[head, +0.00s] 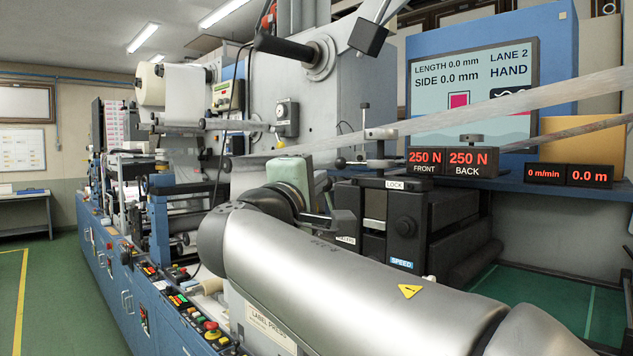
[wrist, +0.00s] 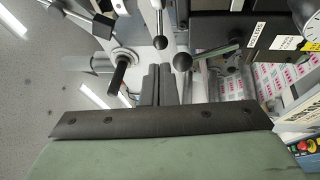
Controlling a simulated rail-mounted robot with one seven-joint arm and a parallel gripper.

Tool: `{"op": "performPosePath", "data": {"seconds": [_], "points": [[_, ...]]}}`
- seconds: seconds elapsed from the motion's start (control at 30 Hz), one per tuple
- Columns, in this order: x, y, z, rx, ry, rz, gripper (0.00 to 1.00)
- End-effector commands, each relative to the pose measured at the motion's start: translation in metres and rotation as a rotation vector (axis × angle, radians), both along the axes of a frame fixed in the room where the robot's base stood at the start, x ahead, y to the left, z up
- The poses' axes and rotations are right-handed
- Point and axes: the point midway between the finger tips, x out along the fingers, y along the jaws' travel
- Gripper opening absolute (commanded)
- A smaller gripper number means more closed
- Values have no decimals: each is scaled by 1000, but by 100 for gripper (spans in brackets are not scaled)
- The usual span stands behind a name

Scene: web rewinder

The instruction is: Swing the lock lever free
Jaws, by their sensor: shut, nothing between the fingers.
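A LOCK label (head: 395,185) sits on the top edge of a black unit in the head view. A lever with a black ball knob (head: 340,163) sticks out to the left near it. In the wrist view a ball-ended lever (wrist: 182,62) reaches left from a black labelled block; it looks like the lock lever, though its label is too small to read. My gripper (wrist: 158,84) is shut and empty. Its fingertips appear just below and left of that knob; I cannot tell whether they touch. In the head view my arm partly hides the gripper.
A second ball-ended rod (wrist: 160,42) hangs above my fingertips in the wrist view, and a black handle (wrist: 118,72) is to their left. A web strip (head: 470,115) runs above the black unit. Tension readouts (head: 453,161) stand at its right.

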Motion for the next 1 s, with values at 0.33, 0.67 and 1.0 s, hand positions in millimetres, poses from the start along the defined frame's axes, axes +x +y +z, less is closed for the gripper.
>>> {"op": "performPosePath", "data": {"seconds": [0.33, 0.67, 1.0], "points": [[60, -20, 15, -1, 2, -1, 0], [73, -25, 15, 0, 0, 0, 0], [82, -37, 14, 0, 1, -48, 0]]}}
